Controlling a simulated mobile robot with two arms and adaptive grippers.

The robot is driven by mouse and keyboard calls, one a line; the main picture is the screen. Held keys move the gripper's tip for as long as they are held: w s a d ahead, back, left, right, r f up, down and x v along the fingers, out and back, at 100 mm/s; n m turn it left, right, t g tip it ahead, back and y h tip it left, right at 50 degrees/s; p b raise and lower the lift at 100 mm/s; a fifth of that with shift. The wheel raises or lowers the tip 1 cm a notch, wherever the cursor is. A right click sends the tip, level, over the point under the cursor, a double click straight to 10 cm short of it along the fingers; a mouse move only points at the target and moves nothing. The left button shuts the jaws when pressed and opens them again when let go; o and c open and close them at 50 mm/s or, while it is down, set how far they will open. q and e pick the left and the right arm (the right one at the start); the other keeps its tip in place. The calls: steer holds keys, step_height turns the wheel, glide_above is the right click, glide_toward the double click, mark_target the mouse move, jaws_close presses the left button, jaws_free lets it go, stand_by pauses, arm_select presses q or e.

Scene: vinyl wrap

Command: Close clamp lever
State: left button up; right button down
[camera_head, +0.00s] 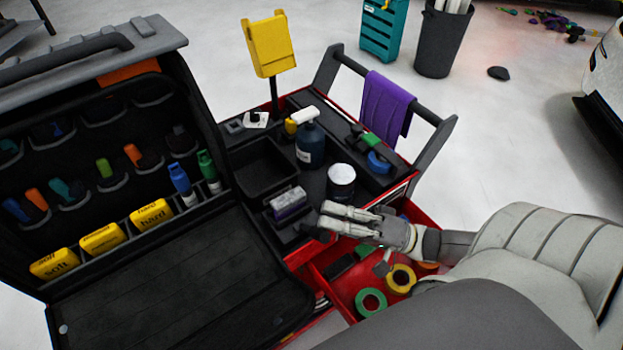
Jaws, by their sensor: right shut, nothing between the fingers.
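My right gripper (324,217) reaches in from the right over the front edge of the red and black cart (262,163). Its pale fingers point left and are shut with nothing between them. A small dark part (316,234) shows just below and left of the fingertips, at the cart's edge; I cannot tell whether it is the clamp lever or whether the fingers touch it. No clamp lever can be clearly made out. My left gripper is not in view.
A black case (180,280) with several squeegees stands open at left. The cart top holds a spray bottle (310,146), a dark tub with a white top (341,182) and a purple block (289,203). Tape rolls (371,302) lie in the open red drawer (340,290) below my gripper.

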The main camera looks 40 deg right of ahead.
steer(key=shift+s, duration=0.1)
stand_by(0.5)
step_height(320, 180, up, 10)
stand_by(0.6)
steer(key=shift+r, duration=0.1)
stand_by(0.4)
